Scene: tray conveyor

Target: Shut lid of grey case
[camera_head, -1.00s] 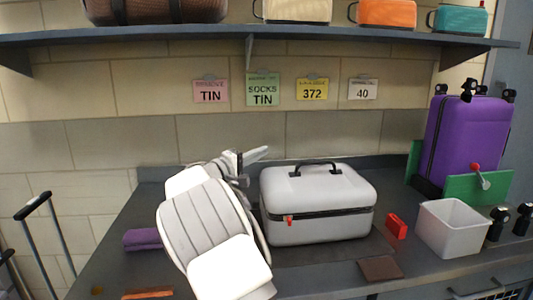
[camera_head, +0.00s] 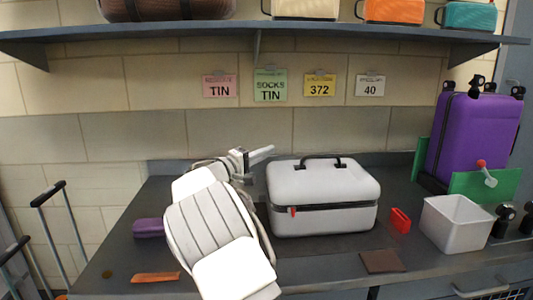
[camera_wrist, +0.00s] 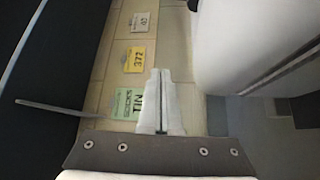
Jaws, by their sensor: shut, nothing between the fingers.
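The grey case (camera_head: 322,221) stands on the counter with a black handle on top and a red tag at its front. Its lid (camera_head: 325,182) lies down over the body, with a dark band running between them. I cannot tell whether the lid is fully seated. My gripper (camera_head: 262,153) is beside the upper left back corner of the case, with its fingers shut and empty. In the wrist view my gripper (camera_wrist: 161,100) points at the wall, and the pale case (camera_wrist: 255,45) fills the upper right. Contact between them cannot be made out.
A white bin (camera_head: 455,225), a red item (camera_head: 400,220) and a brown flat piece (camera_head: 382,261) lie right of the case. A purple suitcase (camera_head: 470,130) stands at the back right. A purple roll (camera_head: 149,227) lies left of my arm. A shelf (camera_head: 200,41) runs overhead.

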